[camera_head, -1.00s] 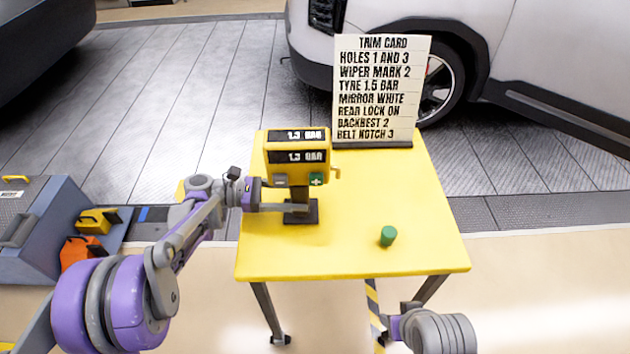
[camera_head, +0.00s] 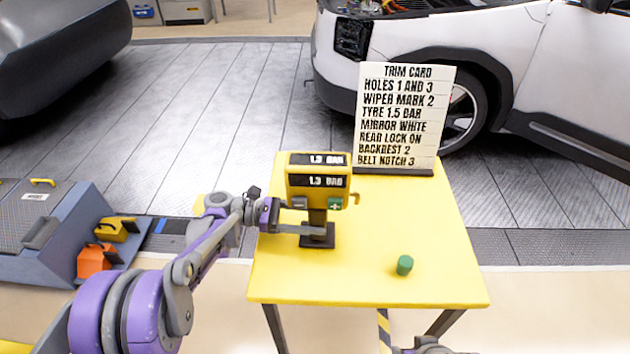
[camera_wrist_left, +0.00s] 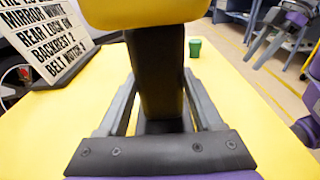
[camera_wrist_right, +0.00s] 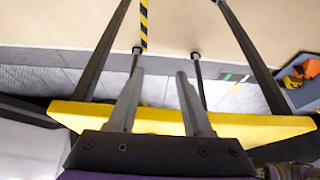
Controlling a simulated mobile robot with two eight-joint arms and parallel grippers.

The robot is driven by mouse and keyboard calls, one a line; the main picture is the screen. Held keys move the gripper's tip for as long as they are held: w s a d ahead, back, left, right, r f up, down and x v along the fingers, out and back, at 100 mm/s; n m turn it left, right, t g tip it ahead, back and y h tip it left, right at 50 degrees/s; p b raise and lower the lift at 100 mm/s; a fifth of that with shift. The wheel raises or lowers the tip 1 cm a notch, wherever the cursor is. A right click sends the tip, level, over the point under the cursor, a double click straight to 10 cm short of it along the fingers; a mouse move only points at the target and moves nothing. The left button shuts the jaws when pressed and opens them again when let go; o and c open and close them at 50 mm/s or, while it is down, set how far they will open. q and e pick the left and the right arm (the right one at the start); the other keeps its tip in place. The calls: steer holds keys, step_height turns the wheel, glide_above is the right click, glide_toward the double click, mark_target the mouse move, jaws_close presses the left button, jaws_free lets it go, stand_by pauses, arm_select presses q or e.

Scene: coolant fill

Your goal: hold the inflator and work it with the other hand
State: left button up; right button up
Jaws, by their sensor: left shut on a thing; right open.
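The yellow inflator (camera_head: 318,183) stands upright on a dark post and base on the yellow table (camera_head: 370,285). Its two displays both read 1.3 BAR. A grey minus button (camera_head: 299,203) and a green plus button (camera_head: 334,204) sit below them. My left gripper (camera_head: 300,230) is shut on the inflator's dark post, which also shows between the fingers in the left wrist view (camera_wrist_left: 158,75). My right gripper (camera_wrist_right: 157,95) is open and empty at the table's edge. In the head view only a bit of my right arm shows at the bottom.
A trim card (camera_head: 404,115) stands at the table's back right and reads TYRE 1.5 BAR. A small green cylinder (camera_head: 404,265) stands on the table's front right. Orange (camera_head: 97,259) and yellow (camera_head: 115,229) boxes lie at the left. A white car is behind.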

jaws_close()
stand_by(1.8)
